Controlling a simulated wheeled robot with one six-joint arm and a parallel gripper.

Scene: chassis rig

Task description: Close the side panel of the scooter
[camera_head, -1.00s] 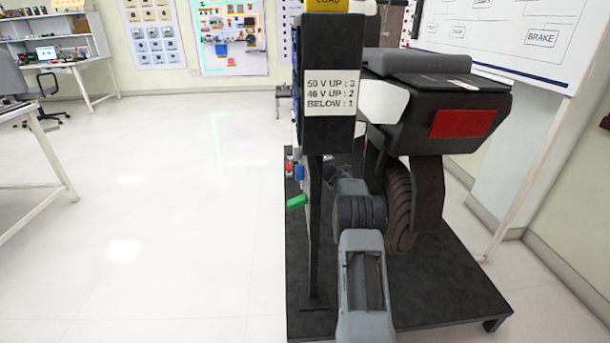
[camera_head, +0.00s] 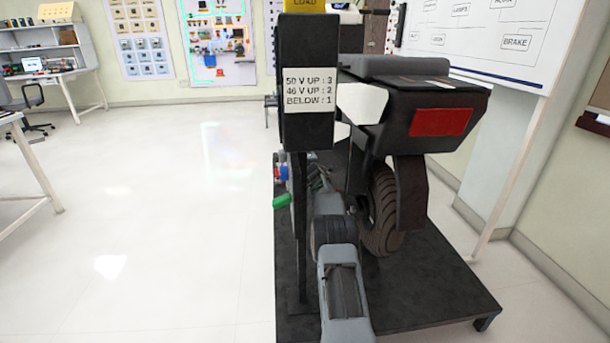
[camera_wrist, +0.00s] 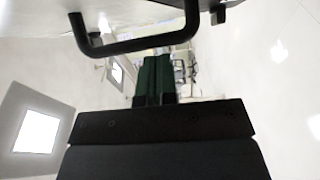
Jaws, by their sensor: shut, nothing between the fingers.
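The scooter (camera_head: 415,110) stands with its rear toward me in the head view, showing a red tail light and the rear wheel (camera_head: 382,210). A white body piece (camera_head: 361,103) shows at its left flank; I cannot tell whether it is the side panel or how far that panel stands open. My gripper (camera_wrist: 160,62) shows in the wrist view with its dark green fingers together and nothing between them. A bent black bar (camera_wrist: 140,45) crosses the wrist view just above the fingertips.
A black sign box (camera_head: 308,85) on a thin post stands between me and the scooter. A black platform (camera_head: 430,285) lies under the scooter. Green, blue and red parts, including a green piece (camera_head: 283,201), stick out left of the post. Open floor (camera_head: 160,230) lies to the left.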

